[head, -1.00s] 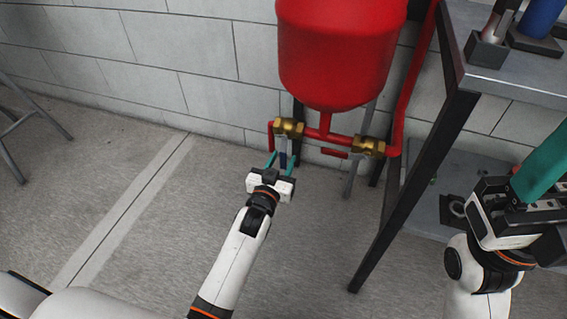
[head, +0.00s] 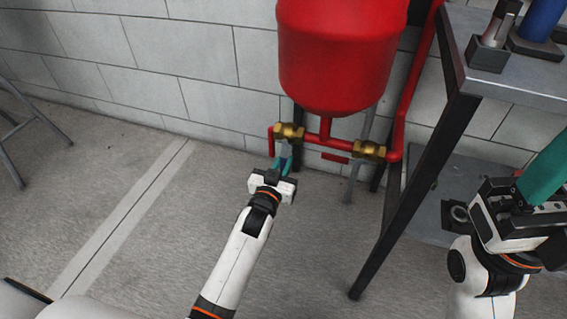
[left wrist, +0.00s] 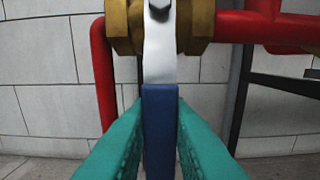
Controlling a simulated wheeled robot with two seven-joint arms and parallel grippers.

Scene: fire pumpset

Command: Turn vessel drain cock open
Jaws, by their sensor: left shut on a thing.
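The left brass valve (head: 288,132) sits under the red vessel (head: 338,55), on the red pipe. Its lever, with a pale metal arm (left wrist: 159,55) and a blue grip (left wrist: 159,125), hangs straight down in the left wrist view. My left gripper (head: 282,164) is below this valve, its teal fingers shut on the blue grip from both sides. In the head view the fingers mostly hide the lever. My right gripper (head: 540,180) is at the right edge, away from the valves; its fingertips are not clearly shown.
A second brass valve (head: 369,150) with a red lever (head: 335,157) is just right of the first. A metal table (head: 520,85) with dark legs stands at the right, holding tools. A block wall (head: 150,60) is behind. The floor at left is mostly clear.

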